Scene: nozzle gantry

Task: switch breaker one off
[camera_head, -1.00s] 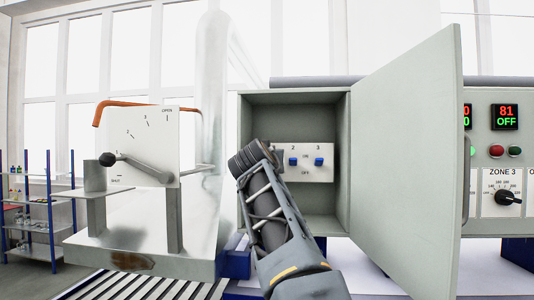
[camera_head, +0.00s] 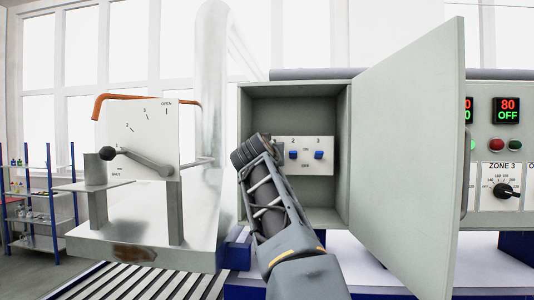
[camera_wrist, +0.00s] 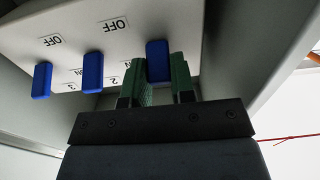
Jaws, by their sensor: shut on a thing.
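Breaker one's blue switch (camera_wrist: 158,60) is the rightmost of three in the upside-down wrist view. My gripper (camera_wrist: 160,72) has its green-padded fingers on either side of this switch and is shut on it. The switch lines up with the switches of breaker two (camera_wrist: 92,72) and breaker three (camera_wrist: 42,80), which sit towards the ON side. In the head view the white breaker panel (camera_head: 325,166) is at the back of an open grey cabinet. There my wrist hides breaker one and my fingertips.
The cabinet's door (camera_head: 405,160) stands open on the right. A lever plate (camera_head: 150,120) with a black-knobbed lever stands to the left. A control panel (camera_head: 485,155) with displays is beyond the door.

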